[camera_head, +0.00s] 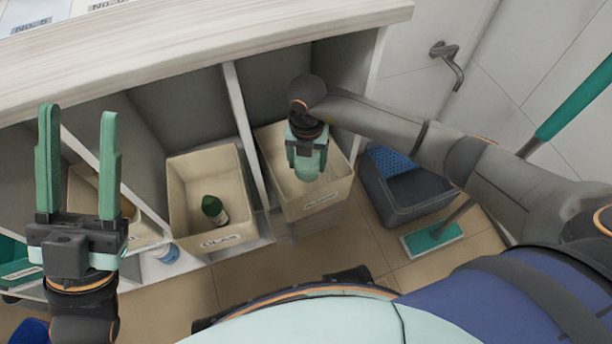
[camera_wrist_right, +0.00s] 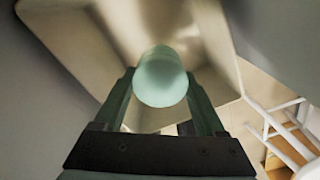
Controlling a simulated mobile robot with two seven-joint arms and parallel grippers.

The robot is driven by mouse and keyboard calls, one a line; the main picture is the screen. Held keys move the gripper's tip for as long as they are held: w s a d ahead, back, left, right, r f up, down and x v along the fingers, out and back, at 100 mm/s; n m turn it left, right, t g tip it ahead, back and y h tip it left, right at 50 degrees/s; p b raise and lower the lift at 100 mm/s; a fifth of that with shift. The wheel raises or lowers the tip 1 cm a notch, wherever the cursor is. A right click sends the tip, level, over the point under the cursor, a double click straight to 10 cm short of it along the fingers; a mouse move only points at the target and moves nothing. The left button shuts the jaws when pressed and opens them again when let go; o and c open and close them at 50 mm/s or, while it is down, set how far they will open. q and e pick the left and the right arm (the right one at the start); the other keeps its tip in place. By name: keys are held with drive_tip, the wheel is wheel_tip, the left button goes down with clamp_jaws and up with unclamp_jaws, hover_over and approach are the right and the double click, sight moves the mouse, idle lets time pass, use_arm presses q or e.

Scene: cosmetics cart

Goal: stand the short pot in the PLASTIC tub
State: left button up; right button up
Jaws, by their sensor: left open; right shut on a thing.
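The short pot (camera_wrist_right: 162,78) is a pale green round piece between the fingers of my right gripper (camera_wrist_right: 160,88) in the right wrist view. In the head view my right gripper (camera_head: 306,165) points down over the beige tub (camera_head: 270,143) whose small label seems to read PLASTIC. In the wrist view the tub's inside walls (camera_wrist_right: 215,45) lie beyond the pot. I cannot tell whether the pot touches the tub's floor. My left gripper (camera_head: 79,110) is open and empty, upright at the far left of the head view.
A beige tub labelled GLAS (camera_head: 179,180) stands to the left and holds a dark green bottle (camera_head: 214,210). A divider (camera_head: 247,135) separates the two tubs. A grey bucket (camera_head: 385,200) and a green mop (camera_head: 432,238) stand to the right. The countertop (camera_head: 200,45) overhangs behind.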

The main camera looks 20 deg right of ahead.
sight(307, 160)
wheel_tip(307, 160, down, 7)
drive_tip(key=shift+b, duration=1.25)
drive_tip(key=shift+f, duration=0.15)
drive_tip(key=o, duration=1.3)
wheel_tip(307, 160, up, 11)
drive_tip(key=p, duration=0.4)
drive_tip(key=shift+r+p, duration=0.3)
drive_tip(key=shift+r, duration=0.35)
